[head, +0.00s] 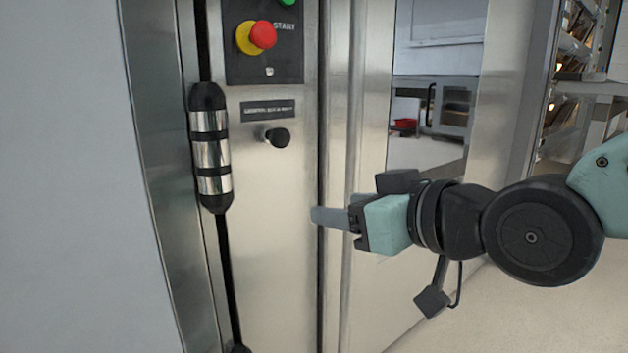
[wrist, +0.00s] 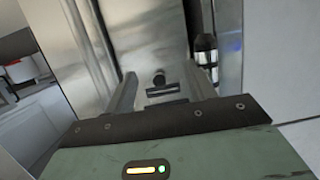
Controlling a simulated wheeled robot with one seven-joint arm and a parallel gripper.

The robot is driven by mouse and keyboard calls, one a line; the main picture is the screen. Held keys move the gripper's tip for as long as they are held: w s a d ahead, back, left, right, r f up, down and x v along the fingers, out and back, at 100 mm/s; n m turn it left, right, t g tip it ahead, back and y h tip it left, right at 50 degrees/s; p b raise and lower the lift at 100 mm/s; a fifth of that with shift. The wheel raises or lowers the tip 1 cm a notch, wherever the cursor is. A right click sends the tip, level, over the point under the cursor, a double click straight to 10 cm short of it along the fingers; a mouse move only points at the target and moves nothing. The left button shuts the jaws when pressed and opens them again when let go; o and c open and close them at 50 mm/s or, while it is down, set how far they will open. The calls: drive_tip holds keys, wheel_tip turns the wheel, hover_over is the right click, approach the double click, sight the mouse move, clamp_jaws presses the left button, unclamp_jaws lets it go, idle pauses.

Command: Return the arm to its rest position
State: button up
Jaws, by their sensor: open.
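My arm reaches in from the right in the head view, stretched out level towards the steel oven front. My gripper (head: 330,217) is at its end, in front of the steel panel and to the right of the black knob. In the wrist view my gripper (wrist: 163,92) shows two grey fingers spread apart with nothing between them. The black knob (head: 276,137) sits on the panel below a label plate, and it also shows beyond the fingers in the wrist view (wrist: 158,78). I cannot tell the exact gap between the fingertips and the panel.
A black and chrome vertical handle (head: 211,149) stands out left of the knob. A red emergency button (head: 262,35) on a yellow base is above it. Racks (head: 582,90) stand at the far right. Open floor (head: 500,315) lies below the arm.

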drive_tip(key=s+d+f+g+h, duration=0.2)
drive_tip(key=s+f+g+h, duration=0.35)
drive_tip(key=f, duration=0.65)
drive_tip(key=s+d+f+g+h, duration=0.2)
drive_tip(key=s+d+g, duration=0.1)
drive_tip(key=s, duration=0.3)
drive_tip(key=s+d+f+g+h, duration=0.1)
drive_tip(key=s+d+f+g, duration=0.25)
drive_tip(key=s, duration=0.25)
wheel_tip(320, 180, up, 38)
drive_tip(key=a+p, duration=0.1)
drive_tip(key=p, duration=3.7)
drive_tip(key=shift+w+a+r, duration=0.15)
drive_tip(key=shift+w+r, duration=0.1)
